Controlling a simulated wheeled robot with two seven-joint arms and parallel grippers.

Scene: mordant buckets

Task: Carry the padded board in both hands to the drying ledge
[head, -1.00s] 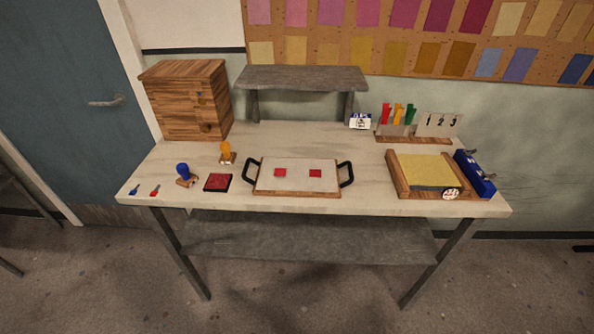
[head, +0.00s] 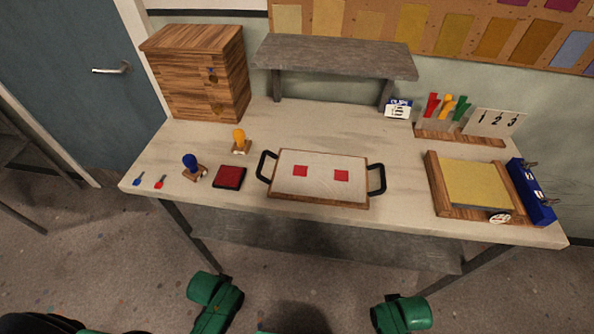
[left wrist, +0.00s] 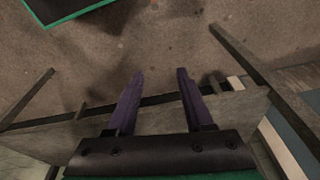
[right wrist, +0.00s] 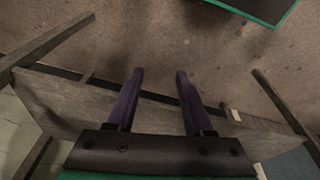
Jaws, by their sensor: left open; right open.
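The padded board (head: 318,188) lies flat on the table, a pale pad in a wooden frame with two red squares on top. It has a black handle at its left end (head: 265,167) and another at its right end (head: 377,179). The drying ledge appears to be the grey raised shelf (head: 335,57) at the back of the table. My left gripper (left wrist: 160,75) is open and empty in the left wrist view. My right gripper (right wrist: 159,75) is open and empty in the right wrist view. Neither gripper's fingers show in the head view; both are apart from the board.
A wooden cabinet (head: 196,75) stands back left. A wooden tray (head: 445,205) and blue box (head: 531,191) are at right. Table between board and ledge is clear.

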